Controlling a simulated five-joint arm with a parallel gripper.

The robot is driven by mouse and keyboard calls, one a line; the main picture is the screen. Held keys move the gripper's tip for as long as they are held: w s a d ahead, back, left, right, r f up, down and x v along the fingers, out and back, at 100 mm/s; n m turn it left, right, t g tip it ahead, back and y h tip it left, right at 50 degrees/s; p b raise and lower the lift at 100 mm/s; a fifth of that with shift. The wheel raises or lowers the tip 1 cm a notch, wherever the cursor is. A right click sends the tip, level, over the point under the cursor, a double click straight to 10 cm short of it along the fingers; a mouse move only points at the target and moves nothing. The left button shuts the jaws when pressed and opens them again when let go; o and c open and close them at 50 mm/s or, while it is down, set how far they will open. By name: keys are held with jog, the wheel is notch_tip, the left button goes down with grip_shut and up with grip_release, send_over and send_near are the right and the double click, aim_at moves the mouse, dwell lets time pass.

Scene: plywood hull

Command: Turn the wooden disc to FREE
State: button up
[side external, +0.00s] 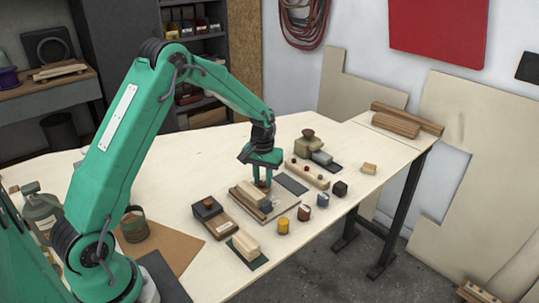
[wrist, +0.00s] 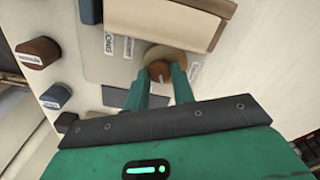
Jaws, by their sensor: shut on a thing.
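The wooden disc (wrist: 164,53) is pale tan and lies on a light panel in the wrist view, with a red-brown knob (wrist: 158,70) at its middle. My gripper (wrist: 160,74) has one finger on each side of the knob and is shut on it. Small white labels (wrist: 108,42) surround the disc; I cannot read FREE on any of them or tell where the disc points. In the side view my gripper (side external: 263,180) reaches straight down to the board (side external: 282,214), and the disc is mostly hidden there.
A pale wooden block (wrist: 180,18) lies close beyond the disc. In the side view a yellow cylinder (side external: 284,226), a dark box (side external: 207,208) and a wooden rail (side external: 308,173) stand around the board.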

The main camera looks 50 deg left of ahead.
aim_at(263, 182)
jog(key=m, duration=0.4)
jog(key=shift+m, duration=0.3)
jog(key=m, duration=0.4)
jog(key=shift+m, duration=0.4)
jog(key=o, duration=0.7)
jog(key=shift+r, duration=3.95)
